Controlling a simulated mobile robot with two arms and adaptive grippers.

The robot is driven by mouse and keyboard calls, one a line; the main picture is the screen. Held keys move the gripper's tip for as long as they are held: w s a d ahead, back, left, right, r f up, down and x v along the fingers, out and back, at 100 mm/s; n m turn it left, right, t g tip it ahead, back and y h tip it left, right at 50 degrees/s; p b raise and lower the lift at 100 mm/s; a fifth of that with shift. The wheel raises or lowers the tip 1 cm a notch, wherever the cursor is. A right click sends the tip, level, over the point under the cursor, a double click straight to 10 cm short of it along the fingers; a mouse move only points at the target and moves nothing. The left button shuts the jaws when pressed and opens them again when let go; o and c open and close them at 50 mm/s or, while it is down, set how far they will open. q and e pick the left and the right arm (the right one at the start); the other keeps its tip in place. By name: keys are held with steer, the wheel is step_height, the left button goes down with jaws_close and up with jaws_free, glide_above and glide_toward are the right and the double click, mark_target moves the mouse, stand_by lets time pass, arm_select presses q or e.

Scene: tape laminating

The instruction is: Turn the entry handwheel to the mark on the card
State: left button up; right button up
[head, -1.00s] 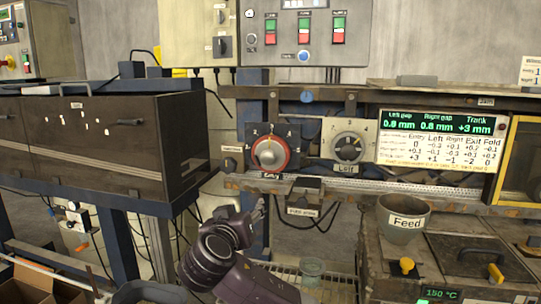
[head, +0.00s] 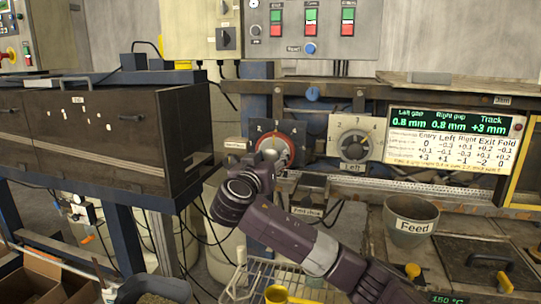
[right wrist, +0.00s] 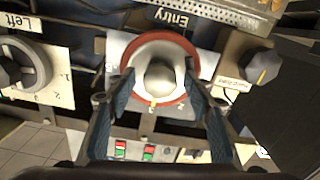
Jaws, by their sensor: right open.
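My open right gripper (right wrist: 157,98) has one finger on each side of the wheel; contact is unclear. The card (head: 445,150) under the green display carries rows of numbers, including an Entry column. My left gripper is not in view.
The Left handwheel (head: 352,145) stands close to the right of the entry wheel. A dark side knob (right wrist: 262,62) is on its other side. A Feed cup (head: 411,220) and a wire basket (head: 262,278) are below. A dark cabinet (head: 110,130) stands at left.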

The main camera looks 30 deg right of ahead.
steer(key=c, duration=1.2)
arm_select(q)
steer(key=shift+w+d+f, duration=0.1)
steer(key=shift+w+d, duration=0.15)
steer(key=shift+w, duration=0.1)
arm_select(e)
steer(key=shift+o, duration=0.2)
steer(key=shift+f, duration=0.1)
